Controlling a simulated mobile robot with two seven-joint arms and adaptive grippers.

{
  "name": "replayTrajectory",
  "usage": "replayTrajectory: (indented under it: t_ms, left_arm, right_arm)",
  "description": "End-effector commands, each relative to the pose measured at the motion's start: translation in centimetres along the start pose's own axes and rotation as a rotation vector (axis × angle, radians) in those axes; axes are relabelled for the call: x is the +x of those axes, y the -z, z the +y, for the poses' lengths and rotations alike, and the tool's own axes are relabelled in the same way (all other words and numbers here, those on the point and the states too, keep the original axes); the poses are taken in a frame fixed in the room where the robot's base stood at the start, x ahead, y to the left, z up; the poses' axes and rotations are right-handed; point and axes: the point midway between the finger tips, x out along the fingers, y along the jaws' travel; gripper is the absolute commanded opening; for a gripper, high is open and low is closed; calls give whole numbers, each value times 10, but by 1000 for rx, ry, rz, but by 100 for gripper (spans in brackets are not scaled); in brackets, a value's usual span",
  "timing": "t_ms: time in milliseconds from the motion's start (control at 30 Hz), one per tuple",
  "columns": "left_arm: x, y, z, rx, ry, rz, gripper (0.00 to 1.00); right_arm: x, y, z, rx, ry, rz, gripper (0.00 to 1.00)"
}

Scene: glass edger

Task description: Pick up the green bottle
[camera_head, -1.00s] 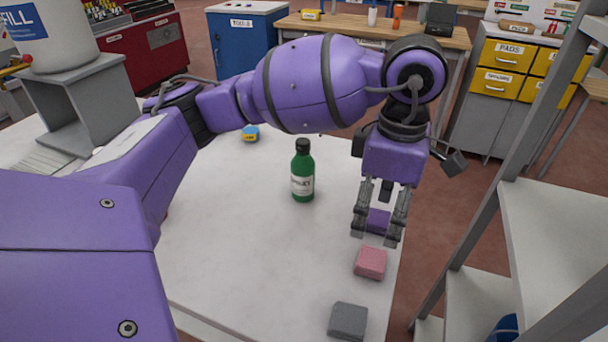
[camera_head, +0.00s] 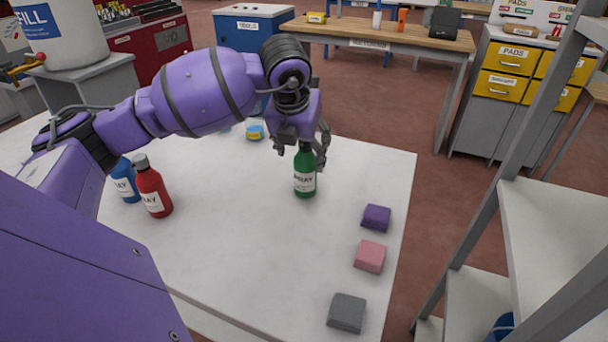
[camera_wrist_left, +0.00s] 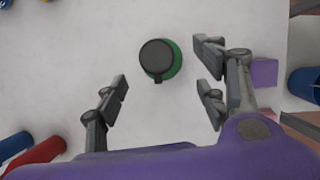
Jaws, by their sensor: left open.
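The green bottle (camera_head: 305,177) stands upright on the white table, with a dark cap and a white label. In the left wrist view the bottle (camera_wrist_left: 176,62) shows from above, its dark cap ahead of the fingertips and between their lines. My left gripper (camera_head: 308,148) is at the bottle's top in the head view, partly in front of its neck and cap. In the left wrist view the gripper (camera_wrist_left: 165,88) has its fingers wide apart with nothing between them. The right gripper is not in view.
A red bottle (camera_head: 153,190) and a blue bottle (camera_head: 125,182) stand to the left on the white table (camera_head: 235,255). Purple (camera_head: 376,217), pink (camera_head: 370,256) and grey (camera_head: 347,312) blocks lie along the right side. A shelf rack (camera_head: 500,190) stands at the right.

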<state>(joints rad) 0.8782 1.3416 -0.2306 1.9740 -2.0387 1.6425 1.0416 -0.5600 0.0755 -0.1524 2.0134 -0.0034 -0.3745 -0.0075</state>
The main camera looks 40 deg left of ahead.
Motion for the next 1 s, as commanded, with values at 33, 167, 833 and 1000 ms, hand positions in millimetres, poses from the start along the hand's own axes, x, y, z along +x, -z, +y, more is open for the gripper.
replayTrajectory:
  t_ms: [33, 167, 833, 1000]
  left_arm:
    - [5, 0, 1, -8, 0, 1, 65]
    - [19, 0, 0, -7, -1, 1, 65]
    - [76, 1, -3, -2, 0, 1, 65]
    - [76, 1, -3, -2, 0, 1, 47]
  right_arm:
    - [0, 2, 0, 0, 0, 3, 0]
    - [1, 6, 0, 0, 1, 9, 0]
    - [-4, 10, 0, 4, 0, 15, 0]
    - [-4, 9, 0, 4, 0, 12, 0]
